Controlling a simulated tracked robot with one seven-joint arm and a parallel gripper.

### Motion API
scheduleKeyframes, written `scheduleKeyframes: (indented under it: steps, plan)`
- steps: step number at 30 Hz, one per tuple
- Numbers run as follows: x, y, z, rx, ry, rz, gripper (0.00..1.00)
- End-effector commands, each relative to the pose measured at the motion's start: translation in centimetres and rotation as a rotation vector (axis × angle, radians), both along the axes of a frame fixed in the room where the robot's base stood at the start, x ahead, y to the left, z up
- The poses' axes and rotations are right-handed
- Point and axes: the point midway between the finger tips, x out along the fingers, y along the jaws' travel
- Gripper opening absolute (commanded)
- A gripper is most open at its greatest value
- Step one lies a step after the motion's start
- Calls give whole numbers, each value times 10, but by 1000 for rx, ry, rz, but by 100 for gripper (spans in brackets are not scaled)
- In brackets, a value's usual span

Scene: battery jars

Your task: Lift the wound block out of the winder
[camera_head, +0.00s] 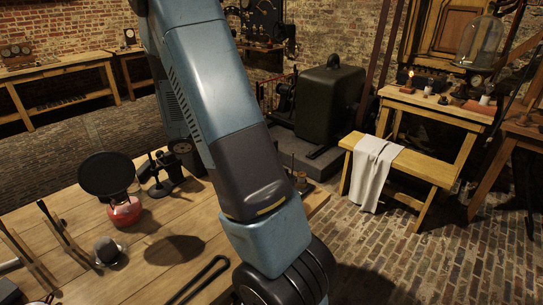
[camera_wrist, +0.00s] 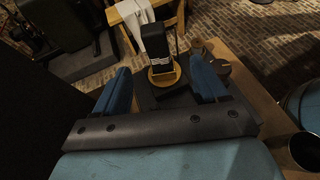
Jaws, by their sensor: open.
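In the wrist view, a dark upright block (camera_wrist: 156,38) with a pale band near its foot stands above a round brass plate (camera_wrist: 163,78). They appear to be the wound block and part of the winder, with a thin upright rod beside the block. My gripper (camera_wrist: 160,66) is open, with one blue finger to the left and one to the right of the block and plate as pictured. No finger visibly touches the block, but I cannot tell the depth between them. In the head view my arm hides the gripper, and I cannot make out the block there.
The wooden table (camera_head: 150,262) bears a red pot (camera_head: 124,212) under a black disc, a black stand (camera_head: 163,172) and a dark loop-ended tool (camera_head: 205,280). Beyond its edge, a low bench carries a white cloth (camera_head: 372,165). Brick floor (camera_head: 430,255) lies open at right.

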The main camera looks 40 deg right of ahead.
Motion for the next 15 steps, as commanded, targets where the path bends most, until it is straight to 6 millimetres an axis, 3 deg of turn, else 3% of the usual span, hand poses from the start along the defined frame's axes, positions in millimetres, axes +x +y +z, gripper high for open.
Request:
scheduleKeyframes:
  steps: [5, 15]
  plan:
    - [0, -12, -7, -10, 19, 11, 72]
    - [-11, -64, -28, -9, 20, 8, 72]
